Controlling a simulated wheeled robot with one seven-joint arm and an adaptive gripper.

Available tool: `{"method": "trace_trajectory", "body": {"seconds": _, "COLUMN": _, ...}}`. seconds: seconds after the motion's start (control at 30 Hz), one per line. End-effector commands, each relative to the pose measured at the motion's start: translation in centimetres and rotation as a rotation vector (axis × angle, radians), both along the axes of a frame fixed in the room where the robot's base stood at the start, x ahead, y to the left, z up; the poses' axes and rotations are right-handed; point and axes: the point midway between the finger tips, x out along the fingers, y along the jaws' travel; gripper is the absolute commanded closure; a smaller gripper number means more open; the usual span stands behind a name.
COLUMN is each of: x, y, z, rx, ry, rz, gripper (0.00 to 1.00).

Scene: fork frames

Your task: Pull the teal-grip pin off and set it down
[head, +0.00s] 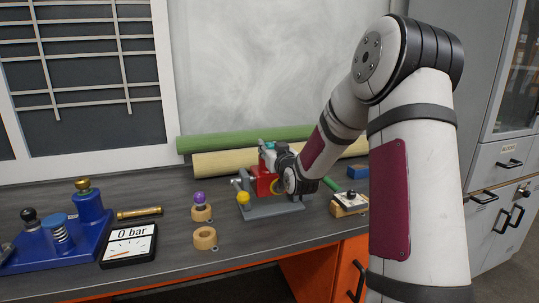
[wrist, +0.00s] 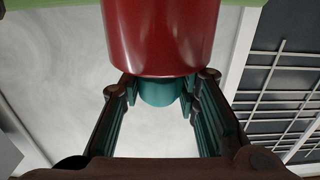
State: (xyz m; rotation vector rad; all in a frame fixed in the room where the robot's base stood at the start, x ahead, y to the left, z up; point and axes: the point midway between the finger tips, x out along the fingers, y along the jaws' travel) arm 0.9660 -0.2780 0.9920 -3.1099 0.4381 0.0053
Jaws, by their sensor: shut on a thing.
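In the wrist view, the teal grip of the pin (wrist: 160,93) is a short cylinder right against the end of a red cylindrical body (wrist: 160,38). My gripper (wrist: 166,88) has its fingertips on either side of the teal grip and is shut on it. The pin's shaft is hidden. In the head view, the red body (head: 263,178) stands on a grey base plate (head: 275,210) on the bench. My gripper (head: 286,172) is at its right side and hides much of it.
A yellow knob (head: 243,197) is at the plate's left. A purple ball on a wooden ring (head: 200,212), another wooden ring (head: 205,238) and a gauge (head: 128,245) stand further left. A wooden block (head: 349,205) is to the right. Rolls (head: 222,163) lie behind.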

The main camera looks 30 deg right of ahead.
Motion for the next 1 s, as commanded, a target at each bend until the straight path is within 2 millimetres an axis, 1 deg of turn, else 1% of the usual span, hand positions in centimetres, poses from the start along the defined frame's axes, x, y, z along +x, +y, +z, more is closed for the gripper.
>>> {"method": "trace_trajectory", "body": {"seconds": 0.03, "x": 0.0, "y": 0.0, "z": 0.5, "rx": -0.003, "ry": -0.005, "rz": 0.0, "gripper": 1.0}}
{"method": "trace_trajectory", "body": {"seconds": 0.1, "x": 0.0, "y": 0.0, "z": 0.7, "rx": -0.003, "ry": -0.005, "rz": 0.0, "gripper": 1.0}}
{"method": "trace_trajectory", "body": {"seconds": 1.0, "x": 0.0, "y": 0.0, "z": 3.1, "rx": -0.002, "ry": -0.005, "rz": 0.0, "gripper": 1.0}}
